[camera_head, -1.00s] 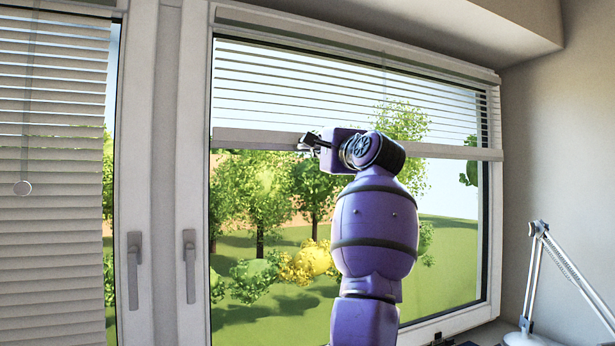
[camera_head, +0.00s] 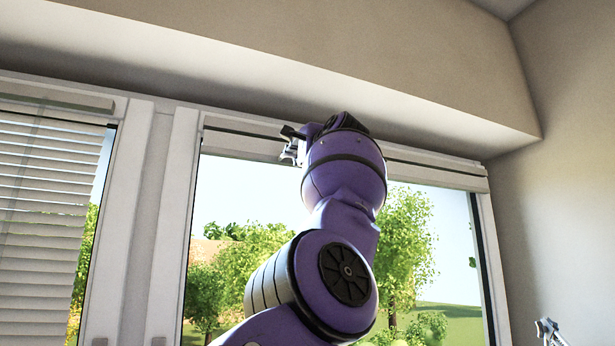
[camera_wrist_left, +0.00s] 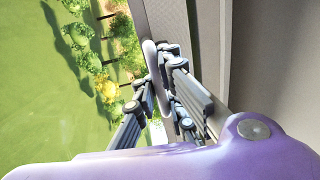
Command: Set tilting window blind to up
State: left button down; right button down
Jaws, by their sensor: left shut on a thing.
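The right window's blind (camera_head: 440,176) is gathered into a narrow band just under the top of the window frame, with the glass below it clear. My left gripper (camera_head: 291,147) is at the blind's lower edge, left of the band's middle. In the left wrist view its fingers (camera_wrist_left: 164,74) are closed around a pale, rounded handle (camera_wrist_left: 151,58) on the blind's bottom rail. My own arm covers part of the blind in the head view.
The left window's blind (camera_head: 42,210) hangs lowered with its slats spread. A sloping ceiling section (camera_head: 420,100) lies close above my gripper. Trees and grass show outside.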

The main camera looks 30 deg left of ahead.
pick_arm(q)
jog(key=shift+s+d+r, duration=0.1)
jog(key=shift+d+r, duration=0.05)
jog(key=shift+r, duration=0.45)
jog(key=c, duration=1.8)
grip_release()
jog(key=shift+s, duration=0.1)
jog(key=shift+c, duration=0.2)
jog(key=shift+d, duration=0.15)
pick_arm(e)
jog(key=shift+s, duration=0.15)
pick_arm(q)
jog(key=shift+f, duration=0.15)
pick_arm(e)
jog(key=shift+a+f, duration=0.1)
jog(key=shift+f, duration=0.05)
pick_arm(q)
jog(key=v, duration=1.2)
pick_arm(e)
jog(key=shift+s, duration=0.1)
